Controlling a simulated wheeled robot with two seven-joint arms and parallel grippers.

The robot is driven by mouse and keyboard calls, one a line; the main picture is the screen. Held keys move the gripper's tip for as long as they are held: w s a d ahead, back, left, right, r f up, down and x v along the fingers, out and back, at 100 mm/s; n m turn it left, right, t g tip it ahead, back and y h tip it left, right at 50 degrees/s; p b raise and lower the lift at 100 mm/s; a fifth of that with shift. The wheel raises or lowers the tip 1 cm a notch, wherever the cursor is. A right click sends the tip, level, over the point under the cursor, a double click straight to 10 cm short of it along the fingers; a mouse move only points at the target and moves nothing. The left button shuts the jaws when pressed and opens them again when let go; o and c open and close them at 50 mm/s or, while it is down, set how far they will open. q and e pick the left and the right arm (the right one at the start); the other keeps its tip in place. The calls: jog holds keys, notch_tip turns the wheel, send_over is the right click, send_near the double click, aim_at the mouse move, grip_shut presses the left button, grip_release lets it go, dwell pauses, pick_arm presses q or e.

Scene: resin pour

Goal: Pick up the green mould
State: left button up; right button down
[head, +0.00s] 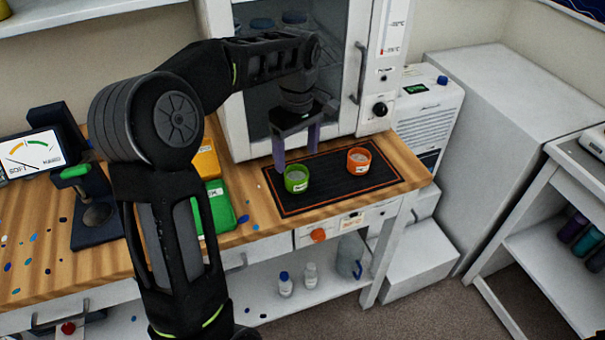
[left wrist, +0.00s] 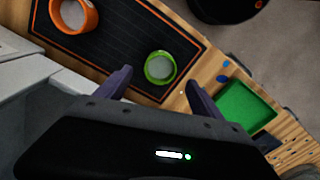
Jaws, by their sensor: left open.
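The green mould (head: 297,179) is a small round cup with a pale fill, upright on the left part of a black mat (head: 328,193) with an orange border. It also shows in the left wrist view (left wrist: 160,67), ahead of and between the fingers. My left gripper (head: 297,155) is open above and just behind the mould in the head view. Its fingers point down, and in the left wrist view (left wrist: 159,88) nothing is between the tips. I cannot tell how much height is left between the fingers and the mould. My right gripper is not in view.
An orange mould (head: 359,160) stands on the same mat, to the right. A green tray (head: 216,207) and a yellow one (head: 205,160) lie to the left. The white oven cabinet (head: 345,70) stands close behind the mat. A dark press (head: 90,205) is at far left.

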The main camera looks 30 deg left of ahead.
aim_at(297, 176)
pick_arm(q)
jog(key=shift+f, duration=1.3)
jog(key=shift+s, duration=0.1)
jog(key=shift+f+p, duration=0.8)
jog(key=shift+f, duration=1.8)
jog(key=shift+c, duration=0.3)
jog(key=c, duration=1.4)
jog(key=shift+r, duration=0.1)
jog(key=shift+c, duration=0.2)
notch_tip(297, 176, up, 10)
jog(key=b, duration=0.1)
